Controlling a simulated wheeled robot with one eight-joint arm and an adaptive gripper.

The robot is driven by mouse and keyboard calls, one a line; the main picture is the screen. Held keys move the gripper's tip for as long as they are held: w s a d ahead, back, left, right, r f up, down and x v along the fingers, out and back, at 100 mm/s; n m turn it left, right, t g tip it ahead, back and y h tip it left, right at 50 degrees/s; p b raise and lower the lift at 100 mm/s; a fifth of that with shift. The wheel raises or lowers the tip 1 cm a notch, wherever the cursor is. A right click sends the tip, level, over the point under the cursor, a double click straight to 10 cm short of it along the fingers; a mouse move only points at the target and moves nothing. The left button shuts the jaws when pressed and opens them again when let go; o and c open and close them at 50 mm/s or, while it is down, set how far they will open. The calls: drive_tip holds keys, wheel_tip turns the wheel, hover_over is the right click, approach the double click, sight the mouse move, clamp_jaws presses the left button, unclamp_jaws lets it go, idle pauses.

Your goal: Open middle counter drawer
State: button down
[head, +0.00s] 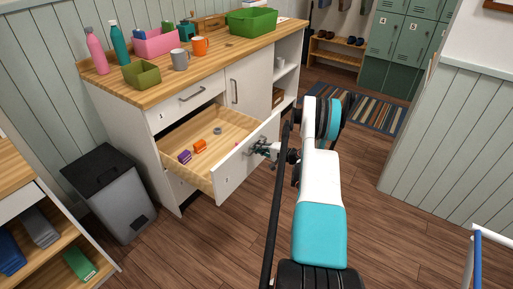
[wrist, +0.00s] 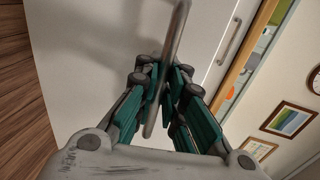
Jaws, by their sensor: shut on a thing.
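The middle counter drawer (head: 246,155) is pulled well out of the white counter, below a closed top drawer marked 1 (head: 184,100). Its wooden inside shows a purple item (head: 184,157), an orange item (head: 200,145) and a small blue ring-like item (head: 217,131). My gripper (head: 262,149) is at the outer face of the drawer front. In the wrist view, the teal fingers of my gripper (wrist: 163,82) are shut on the grey bar handle (wrist: 172,50), which crosses between them. In the head view the handle is mostly hidden by the gripper.
A grey bin (head: 112,195) stands left of the open drawer. The wooden countertop (head: 215,65) holds bottles, mugs and boxes. A cupboard door (head: 248,88) is closed to the right of the drawers. Wood floor (head: 200,240) lies clear in front.

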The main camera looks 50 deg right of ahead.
drive_tip(key=c, duration=2)
unclamp_jaws()
drive_tip(key=shift+o, duration=0.2)
drive_tip(key=v, duration=1.2)
